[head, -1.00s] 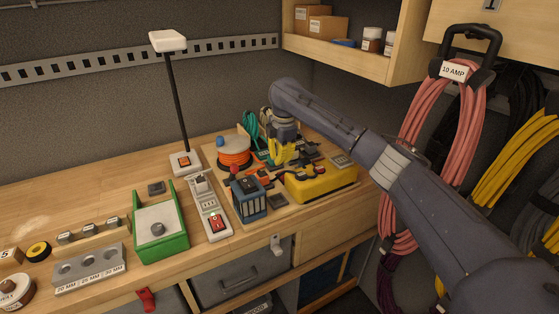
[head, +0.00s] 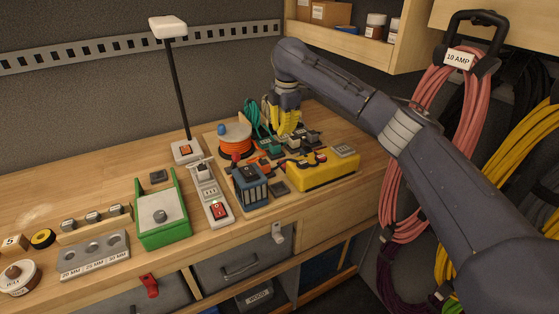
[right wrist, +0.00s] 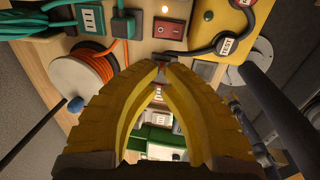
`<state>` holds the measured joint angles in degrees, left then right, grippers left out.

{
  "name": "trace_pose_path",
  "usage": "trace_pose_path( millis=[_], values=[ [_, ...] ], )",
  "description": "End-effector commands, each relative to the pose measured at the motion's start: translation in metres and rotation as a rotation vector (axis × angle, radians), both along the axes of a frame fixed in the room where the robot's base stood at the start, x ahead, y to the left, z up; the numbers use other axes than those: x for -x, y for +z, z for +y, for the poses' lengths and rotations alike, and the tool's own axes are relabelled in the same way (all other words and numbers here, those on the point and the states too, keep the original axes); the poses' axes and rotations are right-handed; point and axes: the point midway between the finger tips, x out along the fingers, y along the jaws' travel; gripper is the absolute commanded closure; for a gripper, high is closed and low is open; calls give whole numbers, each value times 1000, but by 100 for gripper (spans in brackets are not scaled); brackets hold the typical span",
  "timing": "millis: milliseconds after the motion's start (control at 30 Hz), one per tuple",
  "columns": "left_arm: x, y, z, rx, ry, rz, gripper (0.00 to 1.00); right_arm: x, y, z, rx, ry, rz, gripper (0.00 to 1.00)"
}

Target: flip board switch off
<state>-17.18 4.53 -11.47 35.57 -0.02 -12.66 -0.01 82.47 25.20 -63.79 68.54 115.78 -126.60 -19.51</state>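A red rocker switch (right wrist: 168,28) sits on the pale wooden board (right wrist: 145,45) in the right wrist view, with a small lit lamp (right wrist: 165,9) beside it. In the head view the board's parts are small, and I cannot pick out that switch clearly. My right gripper (head: 287,124) hangs over the back of the board, fingers pointing down. The tips appear just below the switch in the picture; contact is not clear. My left gripper is out of view.
An orange cord reel (head: 236,140), a blue box (head: 249,186) and a yellow case (head: 322,170) crowd around the board. A power strip (head: 208,186) with its own red switch and a green tray (head: 162,220) stand to the left. Cords hang at right.

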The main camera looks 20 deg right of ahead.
Motion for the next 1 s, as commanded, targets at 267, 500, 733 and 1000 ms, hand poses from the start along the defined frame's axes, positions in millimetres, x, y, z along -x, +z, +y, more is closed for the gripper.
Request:
trace_pose_path(
  millis=[267, 500, 733, 1000],
  values=[
    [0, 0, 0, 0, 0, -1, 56, -1, -8, 1, -1, 1, 1, 100],
    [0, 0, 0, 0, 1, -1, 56, -5, -43, 3, -2, 1, 4, 100],
    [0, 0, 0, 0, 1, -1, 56, -11, -83, 3, -1, 0, 2, 100],
    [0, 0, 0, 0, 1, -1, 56, -16, -120, 4, -1, 0, 2, 100]
  ],
)
